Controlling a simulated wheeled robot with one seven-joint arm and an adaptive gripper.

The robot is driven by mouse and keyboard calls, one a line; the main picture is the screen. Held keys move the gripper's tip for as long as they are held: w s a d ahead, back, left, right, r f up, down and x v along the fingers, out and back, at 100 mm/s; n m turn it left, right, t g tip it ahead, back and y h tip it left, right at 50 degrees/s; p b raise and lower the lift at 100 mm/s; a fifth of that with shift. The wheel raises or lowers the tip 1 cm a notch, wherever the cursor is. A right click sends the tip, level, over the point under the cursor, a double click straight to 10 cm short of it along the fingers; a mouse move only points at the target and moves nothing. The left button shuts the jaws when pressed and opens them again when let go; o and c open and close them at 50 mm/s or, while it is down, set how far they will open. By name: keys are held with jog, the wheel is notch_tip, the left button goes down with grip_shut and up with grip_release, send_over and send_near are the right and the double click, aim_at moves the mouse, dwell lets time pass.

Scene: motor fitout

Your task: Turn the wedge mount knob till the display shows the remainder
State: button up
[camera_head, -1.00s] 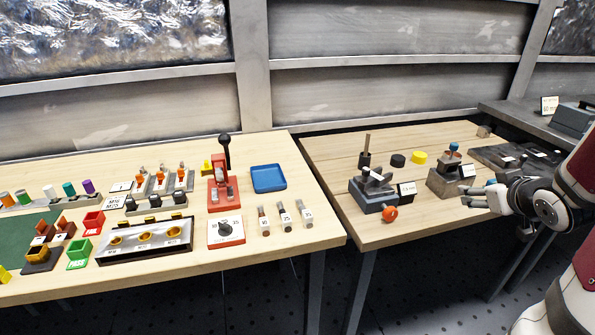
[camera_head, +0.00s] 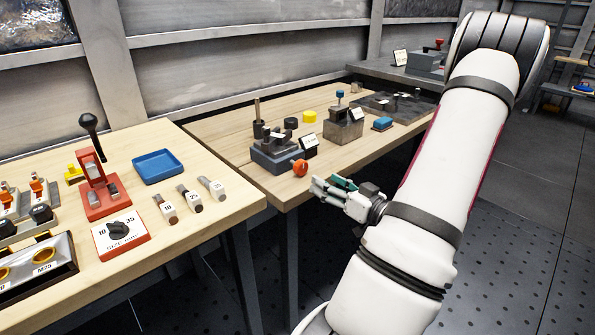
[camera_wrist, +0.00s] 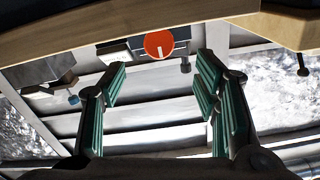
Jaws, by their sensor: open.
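The wedge mount (camera_head: 275,150) is a grey block device near the front edge of the right-hand wooden table. Its round orange knob (camera_head: 300,168) faces the table's front edge. In the wrist view the knob (camera_wrist: 159,44) shows a pale pointer line and lies beyond the fingertips, roughly centred between them. A small display (camera_head: 310,147) stands beside the mount; its text is too small to read. My gripper (camera_head: 322,188) is open and empty, just in front of the knob and to its right, apart from it. Its green-padded fingers (camera_wrist: 162,78) are spread wide in the wrist view.
A block with a blue-topped post (camera_head: 343,128), a yellow disc (camera_head: 309,117) and a blue piece (camera_head: 382,124) sit farther along the same table. The left table carries a blue tray (camera_head: 157,166) and a red press (camera_head: 98,185). Floor space is open at right.

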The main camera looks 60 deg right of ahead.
aim_at(304, 168)
jog(key=b+x, duration=0.1)
jog(key=x, duration=0.9)
jog(key=shift+w, duration=0.15)
jog(key=c, duration=1.2)
jog(key=shift+r+m+p, duration=0.1)
jog(key=shift+m+p, duration=0.6)
jog(key=shift+p, duration=0.3)
jog(key=shift+m+p, duration=0.8)
jog(key=shift+p, duration=0.2)
jog(key=o, duration=1.2)
